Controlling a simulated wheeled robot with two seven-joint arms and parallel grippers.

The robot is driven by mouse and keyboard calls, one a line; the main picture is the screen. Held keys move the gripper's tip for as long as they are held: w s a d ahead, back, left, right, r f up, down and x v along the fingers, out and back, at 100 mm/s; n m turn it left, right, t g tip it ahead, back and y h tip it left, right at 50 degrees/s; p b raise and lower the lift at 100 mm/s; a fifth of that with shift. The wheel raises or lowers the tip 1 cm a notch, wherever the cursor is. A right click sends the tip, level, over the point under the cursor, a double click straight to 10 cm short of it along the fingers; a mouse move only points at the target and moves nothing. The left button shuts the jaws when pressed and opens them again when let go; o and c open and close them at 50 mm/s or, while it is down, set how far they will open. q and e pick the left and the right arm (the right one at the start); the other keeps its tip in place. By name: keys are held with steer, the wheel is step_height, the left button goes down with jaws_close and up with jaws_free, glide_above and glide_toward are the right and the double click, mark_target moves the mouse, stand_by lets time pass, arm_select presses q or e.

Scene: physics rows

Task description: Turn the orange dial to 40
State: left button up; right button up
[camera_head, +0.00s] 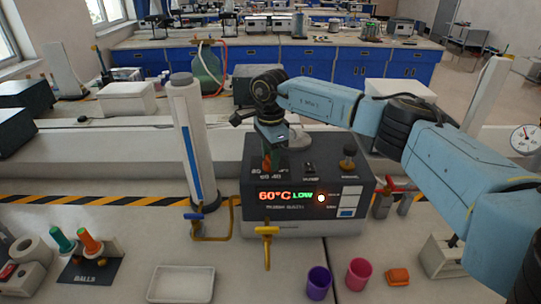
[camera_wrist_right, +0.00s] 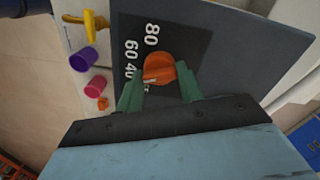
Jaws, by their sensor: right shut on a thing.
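The orange dial (camera_wrist_right: 158,68) is on the dark top of the control box (camera_head: 311,160), with the marks 80, 60 and 40 beside it in the right wrist view. My right gripper (camera_wrist_right: 160,88) has its two green fingers on either side of the dial and is shut on it. In the head view the right gripper (camera_head: 270,158) comes down onto the box's left part and mostly hides the dial. The box's display (camera_head: 286,196) reads 60°C LOW, with a lit round light beside it. My left gripper is not in view.
A dark knob (camera_head: 348,158) stands on the box's right part. A white column (camera_head: 192,140) and yellow pipes (camera_head: 266,240) are to its left and front. A white tray (camera_head: 181,284), purple cup (camera_head: 318,283), pink cup (camera_head: 358,274) and orange block (camera_head: 398,277) lie in front.

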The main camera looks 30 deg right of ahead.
steer(key=o, duration=1)
steer(key=shift+r, duration=0.1)
step_height(320, 180, up, 13)
steer(key=shift+r+b, duration=0.15)
steer(key=shift+b, duration=0.25)
